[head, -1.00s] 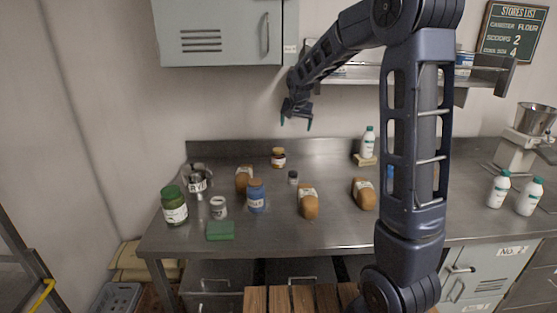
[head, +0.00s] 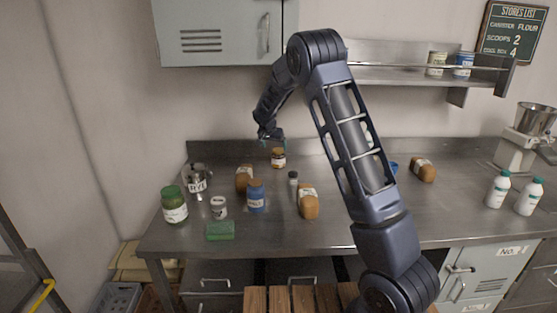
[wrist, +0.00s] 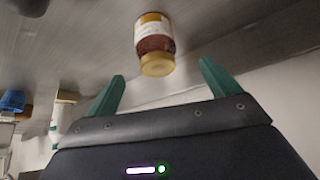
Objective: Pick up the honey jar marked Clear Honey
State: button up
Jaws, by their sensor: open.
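The honey jar (head: 278,160) stands upright at the back of the steel counter, near the backsplash. It has amber-brown contents, a pale label and a yellow-gold lid; its label writing is too small to read. In the wrist view the jar (wrist: 155,38) appears upside down, beyond the fingertips and roughly in line with the gap between them. My gripper (head: 272,143) is just above and slightly left of the jar in the head view. In the wrist view its two green fingers (wrist: 163,72) are spread apart, with nothing between them.
A bread loaf (head: 243,178), a blue jar (head: 256,198) and a small grey-capped shaker (head: 293,184) stand in front of the honey jar. Another loaf (head: 308,203) lies right of the blue jar. A wall cabinet (head: 225,35) hangs above left. My arm hides part of the counter's right side.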

aim_at(276, 151)
jog(key=x, duration=0.4)
jog(key=shift+d+f, duration=0.1)
jog(key=shift+f, duration=0.15)
jog(key=shift+d+x, duration=0.15)
jog(key=shift+x, duration=1.2)
jog(key=shift+d+x, duration=0.15)
jog(key=shift+x, duration=1.2)
jog(key=shift+s, duration=0.15)
jog(key=c, duration=1.5)
